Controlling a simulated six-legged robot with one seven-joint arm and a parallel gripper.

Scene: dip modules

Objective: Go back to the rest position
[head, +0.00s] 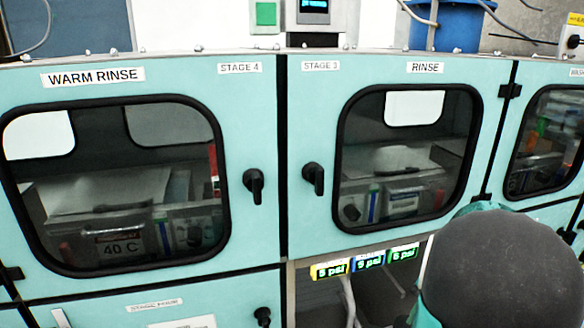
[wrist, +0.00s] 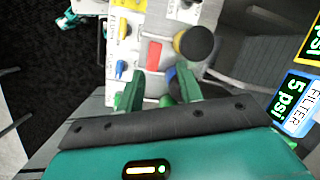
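My gripper (wrist: 161,88) shows in the wrist view. Its two green fingers stand apart, with nothing visibly held between them. A large black knob with a yellow ring (wrist: 195,42) lies just beyond the right finger. A blue round part (wrist: 173,82) shows between the fingers, partly hidden; I cannot tell if a finger touches it. In the head view a dark rounded part of my arm fills the lower right, and my fingers are not visible.
Teal cabinets with shut windowed doors, WARM RINSE (head: 240,130) and RINSE (head: 300,110), stand ahead. Black handles (head: 254,185) (head: 314,178) stick out. Below is an open bay with psi displays (head: 370,260). A blue FILTER display (wrist: 294,105) is close at the wrist view's right.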

